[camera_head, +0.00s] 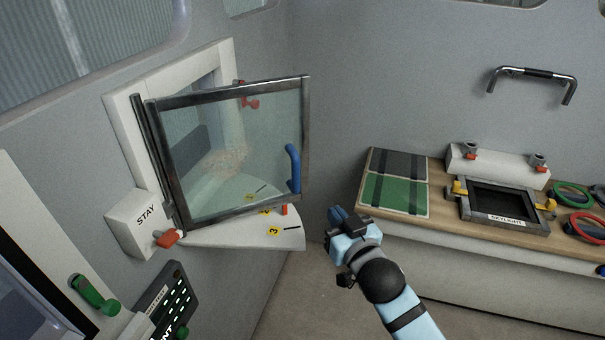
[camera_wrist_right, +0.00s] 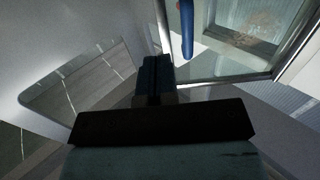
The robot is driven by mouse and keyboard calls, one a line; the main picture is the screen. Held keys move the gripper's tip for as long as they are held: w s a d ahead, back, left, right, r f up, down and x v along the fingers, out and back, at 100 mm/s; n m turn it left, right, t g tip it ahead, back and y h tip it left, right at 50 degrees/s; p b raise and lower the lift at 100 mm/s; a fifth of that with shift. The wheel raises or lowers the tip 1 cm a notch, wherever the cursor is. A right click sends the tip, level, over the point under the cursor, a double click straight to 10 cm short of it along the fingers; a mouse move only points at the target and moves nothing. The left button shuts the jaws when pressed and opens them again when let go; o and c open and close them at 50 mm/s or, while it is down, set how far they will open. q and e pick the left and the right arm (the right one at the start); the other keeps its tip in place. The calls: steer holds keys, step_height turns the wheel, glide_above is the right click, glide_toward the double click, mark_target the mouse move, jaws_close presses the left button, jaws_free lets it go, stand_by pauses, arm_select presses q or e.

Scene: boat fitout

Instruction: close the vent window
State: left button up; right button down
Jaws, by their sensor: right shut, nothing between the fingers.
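The vent window (camera_head: 235,150) is a glass pane in a dark metal frame. It stands open, swung out from its white wall frame (camera_head: 124,105). A blue handle (camera_head: 294,168) is on the pane's free edge. Below lies a white quadrant plate (camera_head: 225,237) with yellow number tags and an orange peg (camera_head: 284,210). A white box marked STAY (camera_head: 136,222) has an orange-red knob (camera_head: 167,238). My right gripper (camera_head: 338,216) is shut and empty, right of and below the handle, apart from it. In the right wrist view, the handle (camera_wrist_right: 187,28) and pane (camera_wrist_right: 235,45) are beyond the fingers (camera_wrist_right: 154,78).
A wooden-topped counter (camera_head: 400,222) on the right holds a green and grey panel (camera_head: 394,194), a skylight frame (camera_head: 500,212) and coloured rings (camera_head: 582,226). A green lever (camera_head: 95,294) and dark switch panel (camera_head: 170,305) are at lower left. A grab bar (camera_head: 533,74) is on the wall.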

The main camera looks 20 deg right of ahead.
mark_target(305, 173)
steer(key=w+p, duration=0.1)
steer(key=w, duration=0.3)
steer(key=w+a+p, duration=0.1)
steer(key=w, duration=0.3)
steer(key=w+p, duration=0.1)
steer(key=w, duration=0.3)
steer(key=shift+w+a+r, duration=0.1)
steer(key=shift+w+a, duration=0.05)
steer(key=shift+w, duration=0.65)
steer(key=shift+w+a, duration=0.1)
